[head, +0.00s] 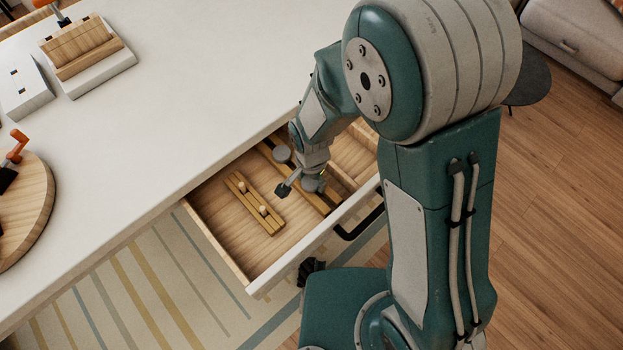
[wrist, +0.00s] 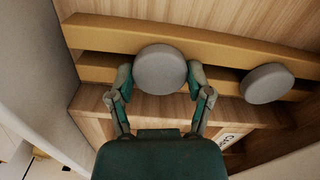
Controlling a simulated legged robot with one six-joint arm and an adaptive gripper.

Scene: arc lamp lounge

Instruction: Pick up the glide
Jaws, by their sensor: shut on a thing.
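Two round grey glides sit at a slotted wooden rail (wrist: 225,47) inside the open drawer. My gripper (wrist: 160,75) is shut on one glide (wrist: 160,68), with a finger on each side of its rim. The second glide (wrist: 267,83) is to the right in the wrist view, apart from the fingers. In the head view my gripper (head: 299,187) reaches down into the drawer, with the held glide (head: 313,185) partly covered by it. The other glide (head: 281,154) shows behind it. Whether the held glide still touches the rail is unclear.
The drawer (head: 233,267) stands open under the white counter (head: 180,120). A slotted wooden piece with two pegs (head: 254,203) lies in its left part. The drawer's front wall and dark handle (head: 359,224) are close to my arm.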

